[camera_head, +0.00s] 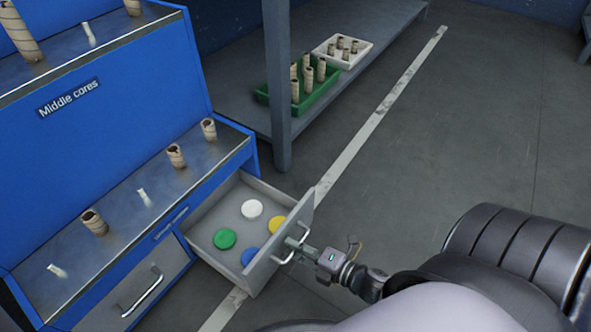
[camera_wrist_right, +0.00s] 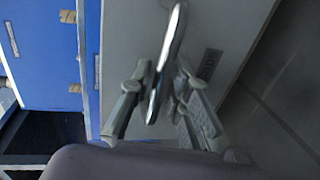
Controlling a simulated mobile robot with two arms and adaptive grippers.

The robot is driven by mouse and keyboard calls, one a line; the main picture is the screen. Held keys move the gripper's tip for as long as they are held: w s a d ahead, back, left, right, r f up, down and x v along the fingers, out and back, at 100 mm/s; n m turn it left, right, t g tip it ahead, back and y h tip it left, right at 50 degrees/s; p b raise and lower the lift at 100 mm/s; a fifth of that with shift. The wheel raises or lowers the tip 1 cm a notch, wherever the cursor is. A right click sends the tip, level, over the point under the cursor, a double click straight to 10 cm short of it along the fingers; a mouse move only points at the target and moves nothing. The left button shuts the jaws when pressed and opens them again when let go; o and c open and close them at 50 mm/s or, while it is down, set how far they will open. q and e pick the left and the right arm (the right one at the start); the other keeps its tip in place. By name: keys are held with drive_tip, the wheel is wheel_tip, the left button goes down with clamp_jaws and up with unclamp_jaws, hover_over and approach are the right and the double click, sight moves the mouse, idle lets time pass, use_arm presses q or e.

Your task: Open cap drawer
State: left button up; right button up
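The cap drawer (camera_head: 207,213) is pulled well out of the blue cabinet. Green (camera_head: 224,239), white (camera_head: 251,208), yellow (camera_head: 277,226) and blue (camera_head: 249,256) round caps lie inside it. My right gripper (camera_head: 300,243) is at the drawer's front panel (camera_head: 309,211), its fingers on the metal handle. In the right wrist view the handle (camera_wrist_right: 174,38) runs between the two fingers (camera_wrist_right: 163,82), which close around it. A small dark label (camera_wrist_right: 209,64) shows on the front panel. My left gripper is not in view.
The blue cabinet (camera_head: 123,127) holds several cores on its shelves. A closed drawer with its own handle (camera_head: 141,292) is at lower left. A grey shelf (camera_head: 237,97) behind bears a green crate (camera_head: 311,103) and a white tray (camera_head: 349,61). The floor to the right is clear.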

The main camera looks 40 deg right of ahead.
drive_tip(key=shift+o, duration=1.2)
drive_tip(key=v, duration=1.2)
